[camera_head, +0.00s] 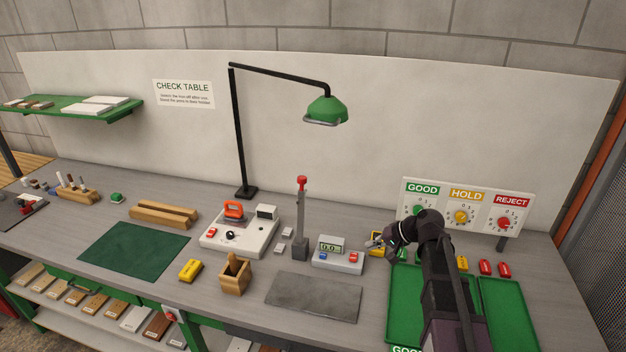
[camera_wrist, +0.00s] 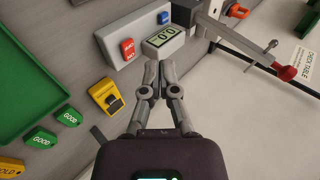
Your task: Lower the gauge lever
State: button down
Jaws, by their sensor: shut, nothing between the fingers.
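The gauge stand (camera_head: 300,225) is a grey upright post on a dark base, with a red-knobbed lever (camera_head: 301,182) at its top. My gripper (camera_head: 372,243) is shut and empty, right of the readout box and apart from the post. Its fingertips (camera_wrist: 151,66) meet below the box in the wrist view.
Green trays (camera_head: 405,300) and the GOOD/HOLD/REJECT board (camera_head: 465,190) are at the right. A grey mat (camera_head: 315,297) lies in front of the box. A lamp (camera_head: 325,110) overhangs the table behind the post.

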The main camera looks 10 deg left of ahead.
jog(key=w+a+r+m+t+y, duration=0.1)
jog(key=w+a+r+y, duration=0.3)
jog(key=w, duration=0.3)
jog(key=w+a+r+m+t+y, duration=0.1)
jog(key=w+a+r+m+y, duration=0.1)
jog(key=w+a+r+y, duration=0.2)
jog(key=w+a+r+b, duration=0.1)
jog(key=w+r, duration=0.2)
jog(key=w, duration=0.1)
jog(key=shift+r+t, duration=0.15)
jog(key=shift+t, duration=0.15)
jog(key=a, duration=1.1)
jog(key=shift+s+a, duration=0.35)
jog(key=shift+s, duration=0.1)
jog(key=shift+s+d+r, duration=0.1)
jog(key=shift+s+d, duration=0.05)
jog(key=shift+d, duration=0.1)
